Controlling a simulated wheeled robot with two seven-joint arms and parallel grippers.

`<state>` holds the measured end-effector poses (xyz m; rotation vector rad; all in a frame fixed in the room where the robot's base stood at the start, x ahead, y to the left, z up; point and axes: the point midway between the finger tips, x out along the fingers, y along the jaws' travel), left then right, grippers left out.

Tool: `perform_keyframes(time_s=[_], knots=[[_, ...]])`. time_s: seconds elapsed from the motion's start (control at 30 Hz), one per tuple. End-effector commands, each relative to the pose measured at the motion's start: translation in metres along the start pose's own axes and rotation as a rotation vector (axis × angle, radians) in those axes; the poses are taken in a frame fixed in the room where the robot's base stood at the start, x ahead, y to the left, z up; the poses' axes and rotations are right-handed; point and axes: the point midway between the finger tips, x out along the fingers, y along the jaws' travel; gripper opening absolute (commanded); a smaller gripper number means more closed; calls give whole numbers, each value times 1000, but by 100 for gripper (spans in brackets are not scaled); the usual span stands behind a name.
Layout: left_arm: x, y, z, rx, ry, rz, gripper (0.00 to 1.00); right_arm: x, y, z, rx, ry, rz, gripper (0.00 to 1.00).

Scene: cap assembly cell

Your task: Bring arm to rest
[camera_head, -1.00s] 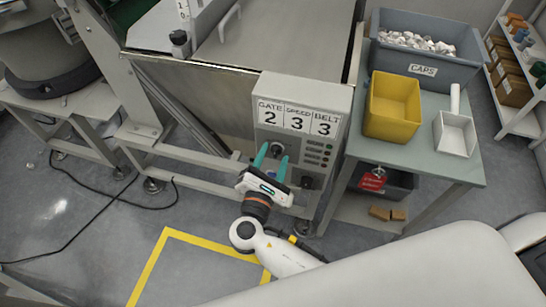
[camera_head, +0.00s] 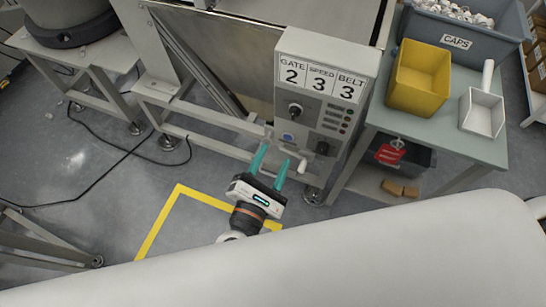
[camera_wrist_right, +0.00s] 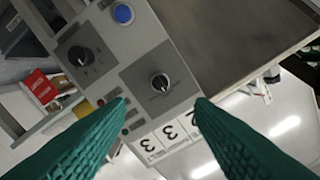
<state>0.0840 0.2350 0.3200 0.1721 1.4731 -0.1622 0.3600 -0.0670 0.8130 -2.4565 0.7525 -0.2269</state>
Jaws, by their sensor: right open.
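My right gripper (camera_head: 269,167) is open and empty, with two teal fingers pointing at the lower part of the grey control panel (camera_head: 328,60). It also shows in the right wrist view (camera_wrist_right: 160,103), its fingers apart with nothing between them. The panel carries the labels GATE 2, SPEED 3 and BELT 3. A black knob (camera_head: 295,110) and a blue button (camera_head: 288,137) sit on its face. In the wrist view a black knob (camera_wrist_right: 160,82), a second knob (camera_wrist_right: 78,56) and the blue button (camera_wrist_right: 123,14) lie beyond the fingers, apart from them. My left gripper is not in view.
Right of the panel, a table (camera_head: 440,142) holds a yellow bin (camera_head: 420,80), a white scoop (camera_head: 483,110) and a grey CAPS bin (camera_head: 470,40). Yellow tape (camera_head: 160,222) marks open floor at left.

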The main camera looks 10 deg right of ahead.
Motion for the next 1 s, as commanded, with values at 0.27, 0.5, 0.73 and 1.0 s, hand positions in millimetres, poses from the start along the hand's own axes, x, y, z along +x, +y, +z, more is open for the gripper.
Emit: perform_keyframes(time_s=[0.27,0.5,0.73,1.0], knots=[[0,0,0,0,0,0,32,0,0,0,0,0,0,49],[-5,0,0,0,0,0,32,8,23,43,-7,-128,21,49],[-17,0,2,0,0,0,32,6,137,160,88,-521,249,49],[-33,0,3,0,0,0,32,-53,321,232,491,-773,871,49]])
